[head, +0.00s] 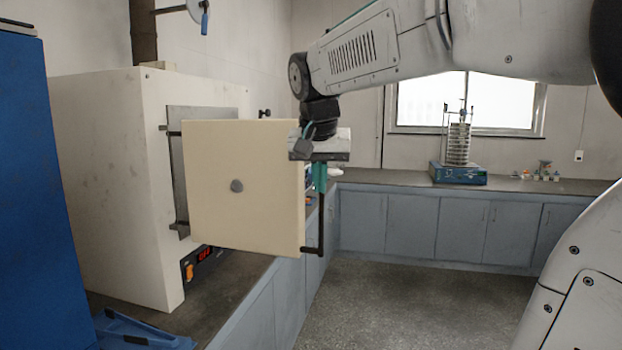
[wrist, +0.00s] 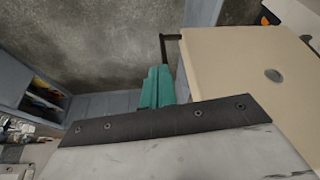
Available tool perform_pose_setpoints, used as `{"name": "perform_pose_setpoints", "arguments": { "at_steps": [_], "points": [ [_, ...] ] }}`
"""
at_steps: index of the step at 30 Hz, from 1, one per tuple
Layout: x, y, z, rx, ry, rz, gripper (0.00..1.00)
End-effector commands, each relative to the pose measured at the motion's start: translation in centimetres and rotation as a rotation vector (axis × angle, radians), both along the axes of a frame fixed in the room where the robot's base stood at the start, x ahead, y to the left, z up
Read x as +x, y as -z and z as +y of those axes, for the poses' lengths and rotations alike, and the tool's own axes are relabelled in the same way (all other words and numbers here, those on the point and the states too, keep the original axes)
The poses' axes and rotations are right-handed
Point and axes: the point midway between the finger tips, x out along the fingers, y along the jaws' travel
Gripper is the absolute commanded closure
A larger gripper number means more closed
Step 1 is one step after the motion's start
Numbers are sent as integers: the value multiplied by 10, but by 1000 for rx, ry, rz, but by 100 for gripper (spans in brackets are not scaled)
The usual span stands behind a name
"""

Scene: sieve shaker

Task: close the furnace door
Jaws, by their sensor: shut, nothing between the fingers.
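The furnace (head: 120,190) is a white box on the bench at the left of the head view. Its door (head: 240,160), a thick cream panel with a round grey knob-like spot, stands open, swung out from the furnace front. A black handle (head: 319,230) projects from the door's right edge. My gripper (head: 320,180), with teal fingers, is shut and empty just beside the door's upper right edge. In the wrist view the fingers (wrist: 155,88) lie left of the door (wrist: 235,65), close to the dark handle bar (wrist: 163,47). I cannot tell whether they touch it.
A blue cabinet (head: 35,200) stands at the far left. A blue object (head: 145,335) lies on the bench below the furnace. A sieve shaker (head: 459,160) stands on the back counter by the window. The floor (head: 420,305) right of the bench is clear.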

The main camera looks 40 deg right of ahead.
Motion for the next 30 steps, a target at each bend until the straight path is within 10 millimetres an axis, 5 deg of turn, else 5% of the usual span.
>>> {"name": "perform_pose_setpoints", "arguments": {
  "at_steps": [9,18,30],
  "points": [
    [18,65,-16,2,-1,5,100],
    [46,63,-41,1,-1,0,100],
    [48,63,-43,1,-3,1,100]
  ]
}}
